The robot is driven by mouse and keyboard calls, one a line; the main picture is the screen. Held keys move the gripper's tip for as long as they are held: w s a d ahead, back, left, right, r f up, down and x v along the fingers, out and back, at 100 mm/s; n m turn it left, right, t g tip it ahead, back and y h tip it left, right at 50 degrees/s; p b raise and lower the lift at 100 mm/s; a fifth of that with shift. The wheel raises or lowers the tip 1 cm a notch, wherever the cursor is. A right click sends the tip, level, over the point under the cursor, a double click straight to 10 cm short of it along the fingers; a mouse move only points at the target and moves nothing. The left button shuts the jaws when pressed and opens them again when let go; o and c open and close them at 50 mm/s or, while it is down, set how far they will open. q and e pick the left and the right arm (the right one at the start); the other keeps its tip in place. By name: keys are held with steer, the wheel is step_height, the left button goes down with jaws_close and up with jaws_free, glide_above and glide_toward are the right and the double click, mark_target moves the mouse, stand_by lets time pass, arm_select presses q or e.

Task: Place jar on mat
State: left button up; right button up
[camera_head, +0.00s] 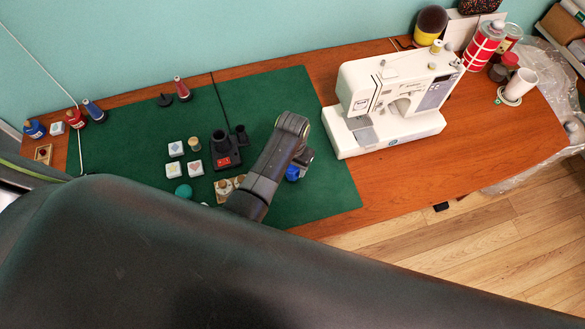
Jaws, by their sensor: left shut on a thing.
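My left gripper (301,162) is shut on a small blue jar (292,174), over the right part of the green mat (330,195). The gripper hides much of the jar. I cannot tell whether the jar touches the mat or hangs just above it. The mat covers the left and middle of the wooden table. My right gripper is not in view.
A white sewing machine (385,103) stands right of the mat. A black holder (224,152), white patterned blocks (194,167) and thread spools (182,90) are on the mat. Bare mat lies right of the gripper. A white cup (519,85) stands far right.

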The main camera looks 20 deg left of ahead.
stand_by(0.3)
arm_select(q)
steer(key=shift+f, duration=0.15)
steer(key=o, duration=1.1)
step_height(320, 180, up, 12)
steer(key=shift+r, duration=0.15)
